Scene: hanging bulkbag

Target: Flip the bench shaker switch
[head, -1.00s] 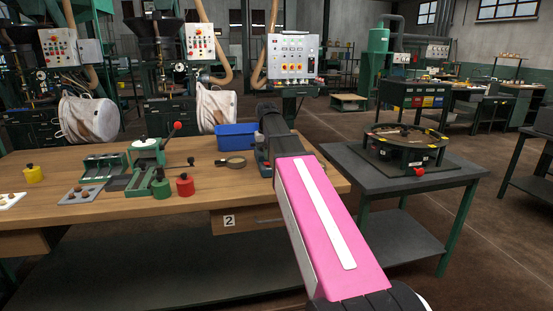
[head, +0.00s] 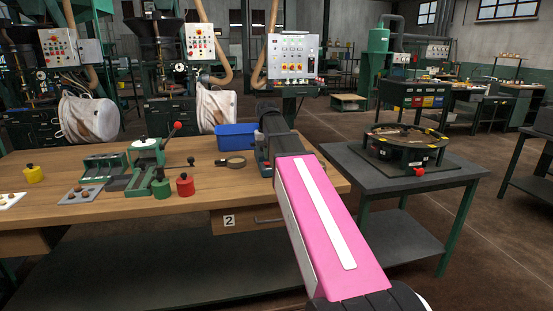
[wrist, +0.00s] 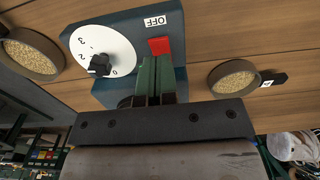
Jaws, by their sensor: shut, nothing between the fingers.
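The bench shaker is a dark blue-grey housing (wrist: 84,42) in the wrist view, with a white dial marked with numbers (wrist: 109,47) and a black knob (wrist: 99,66). Its red switch (wrist: 161,45) sits beside the dial, next to a label reading OFF (wrist: 155,21). My gripper (wrist: 157,62) is shut and empty. Its green fingertips are right at the red switch's lower edge in the picture; I cannot tell whether they touch it. In the head view, my pink arm and dark wrist hide most of the shaker, and the switch is not visible.
Round pans of grain (wrist: 232,78) flank the housing in the wrist view. On the wooden bench (head: 120,213) stand a blue bin (head: 236,136), a ring (head: 231,161), a red-knobbed press (head: 147,150) and small weights. A grey table (head: 400,190) with a round machine (head: 408,145) stands right.

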